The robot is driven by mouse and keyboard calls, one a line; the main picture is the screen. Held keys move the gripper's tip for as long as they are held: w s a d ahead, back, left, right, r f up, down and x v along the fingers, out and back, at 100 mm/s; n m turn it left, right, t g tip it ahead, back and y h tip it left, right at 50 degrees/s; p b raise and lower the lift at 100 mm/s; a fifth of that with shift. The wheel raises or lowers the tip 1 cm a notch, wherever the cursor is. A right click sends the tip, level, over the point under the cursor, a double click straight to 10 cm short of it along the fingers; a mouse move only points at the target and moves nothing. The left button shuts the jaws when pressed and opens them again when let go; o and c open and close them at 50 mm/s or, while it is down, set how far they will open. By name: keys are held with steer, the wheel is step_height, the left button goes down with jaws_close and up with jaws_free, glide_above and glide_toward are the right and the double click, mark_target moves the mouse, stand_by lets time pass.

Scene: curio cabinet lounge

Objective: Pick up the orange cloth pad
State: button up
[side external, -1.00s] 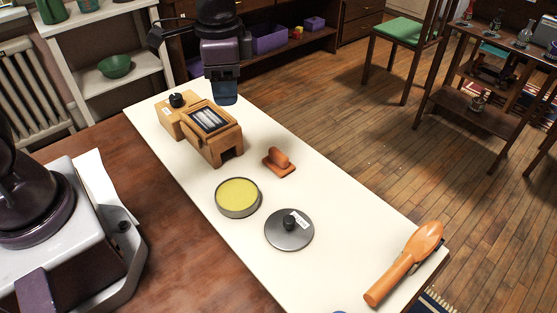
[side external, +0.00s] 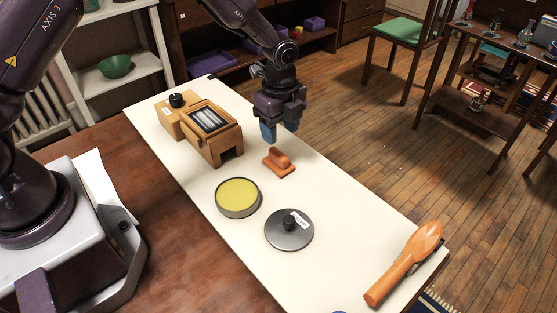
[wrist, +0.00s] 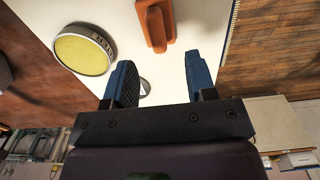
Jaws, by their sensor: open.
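The orange cloth pad (side external: 278,163) is a small orange block with a raised grip, lying on the white tabletop. The pad lies beyond the fingertips there, and nothing is held.
A wooden box (side external: 213,140) stands left of the pad. A tin with yellow contents (side external: 238,195) and a grey lid with black knob (side external: 289,230) lie in front. A long orange tool (side external: 405,264) lies at the right end. The white top (side external: 345,205) between is clear.

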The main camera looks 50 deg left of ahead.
mark_target(276, 151)
steer(key=f, duration=0.7)
steer(key=shift+s+a+f, duration=0.2)
steer(key=shift+a, duration=0.2)
steer(key=shift+c, duration=0.5)
jaws_close()
